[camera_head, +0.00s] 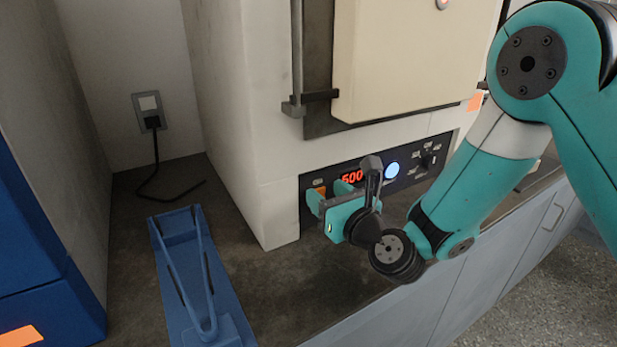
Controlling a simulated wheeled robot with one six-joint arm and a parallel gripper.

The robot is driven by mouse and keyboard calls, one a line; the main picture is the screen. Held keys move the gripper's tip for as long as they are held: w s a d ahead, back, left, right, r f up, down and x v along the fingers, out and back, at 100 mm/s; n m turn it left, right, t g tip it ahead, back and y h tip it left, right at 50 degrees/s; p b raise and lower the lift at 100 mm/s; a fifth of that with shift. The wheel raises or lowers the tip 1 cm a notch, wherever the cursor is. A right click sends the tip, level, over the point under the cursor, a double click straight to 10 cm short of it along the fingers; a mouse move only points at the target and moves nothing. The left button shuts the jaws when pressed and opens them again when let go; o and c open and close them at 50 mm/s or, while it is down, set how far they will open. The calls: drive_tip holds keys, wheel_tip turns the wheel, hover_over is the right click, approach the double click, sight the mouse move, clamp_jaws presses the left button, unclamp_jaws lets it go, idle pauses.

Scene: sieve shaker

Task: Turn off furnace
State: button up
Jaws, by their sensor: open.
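The furnace (228,120) is a large pale cabinet on the dark counter, with a cream door (400,60). Its dark control panel (408,178) runs along the bottom of the front. A red display (352,177) reads about 500, its left end partly covered. A lit blue-white round button (392,170) and a black knob (428,160) sit to its right. An orange switch (320,191) shows at the panel's left end. My gripper (328,195) is open and empty, its teal fingers right in front of the panel's left part, by the orange switch. I cannot tell whether they touch it.
A blue metal holder (165,260) lies on the counter (265,290) left of my gripper. A blue cabinet (45,260) stands at the far left. A wall socket (150,112) has a black cable. The counter between holder and furnace is clear.

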drive_tip(key=shift+w+a, duration=0.3)
drive_tip(key=shift+a, duration=0.05)
drive_tip(key=shift+c, duration=0.4)
drive_tip(key=c, duration=0.8)
drive_tip(key=f+b, duration=0.1)
drive_tip(key=b, duration=0.3)
drive_tip(key=shift+f+y, duration=0.1)
drive_tip(key=shift+y, duration=0.2)
drive_tip(key=shift+c, duration=0.2)
drive_tip(key=b, duration=0.3)
drive_tip(key=shift+s+t, duration=0.1)
drive_tip(key=shift+t, duration=0.3)
drive_tip(key=t+y+b, duration=0.1)
drive_tip(key=b, duration=0.5)
drive_tip(key=shift+s+d+f, duration=0.1)
drive_tip(key=shift+f, duration=0.1)
drive_tip(key=b, duration=0.3)
drive_tip(key=shift+r+t+y, duration=0.25)
drive_tip(key=shift+t+y, duration=0.05)
drive_tip(key=shift+t, duration=0.1)
